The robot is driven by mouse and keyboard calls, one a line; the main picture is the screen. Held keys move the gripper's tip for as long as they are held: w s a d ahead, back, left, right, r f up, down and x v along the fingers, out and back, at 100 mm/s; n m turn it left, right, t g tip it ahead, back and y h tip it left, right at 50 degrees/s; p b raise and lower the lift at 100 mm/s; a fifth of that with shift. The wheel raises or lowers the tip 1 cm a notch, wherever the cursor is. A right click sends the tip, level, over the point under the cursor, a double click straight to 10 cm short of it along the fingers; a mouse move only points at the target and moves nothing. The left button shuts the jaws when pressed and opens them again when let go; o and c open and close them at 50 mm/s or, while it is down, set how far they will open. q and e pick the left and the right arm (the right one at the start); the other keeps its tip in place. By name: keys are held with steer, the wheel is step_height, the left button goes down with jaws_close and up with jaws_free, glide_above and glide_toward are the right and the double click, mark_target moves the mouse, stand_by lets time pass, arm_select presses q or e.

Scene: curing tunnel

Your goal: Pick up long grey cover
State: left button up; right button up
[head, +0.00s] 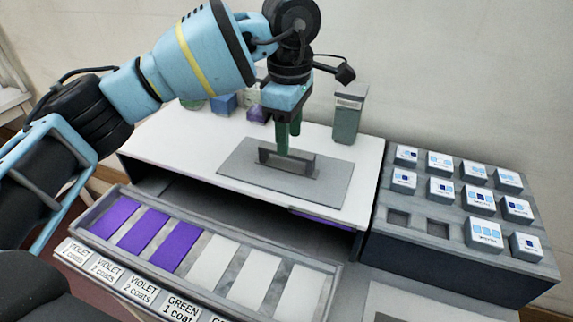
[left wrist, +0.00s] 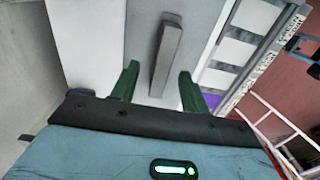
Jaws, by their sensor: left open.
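The long grey cover (head: 240,168) is a flat grey plate with an upright bar handle (head: 303,164). It lies on top of the white tunnel housing (head: 180,140). My left gripper (head: 289,148) points down over the cover with its green fingers at the handle. In the left wrist view, the handle (left wrist: 166,52) stands in line with the gap between the open green fingers (left wrist: 158,82), and the plate (left wrist: 139,50) shows behind it. The gripper is open; I cannot tell whether a finger touches the handle. My right gripper is out of view.
A tray (head: 335,268) with violet and pale strips and coat labels lies in front of the housing. A dark block (head: 410,255) with several labelled cubes stands at right. A grey-green container (head: 347,118) and small coloured blocks (head: 224,103) stand behind the gripper, near the wall.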

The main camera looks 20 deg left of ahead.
mark_target(287, 160)
arm_select(q)
steer(key=shift+s+a+f, duration=0.1)
steer(key=shift+s+f, duration=0.05)
steer(key=shift+f, duration=0.95)
steer(key=shift+s+a+f, duration=0.1)
steer(key=shift+f, duration=1)
jaws_close()
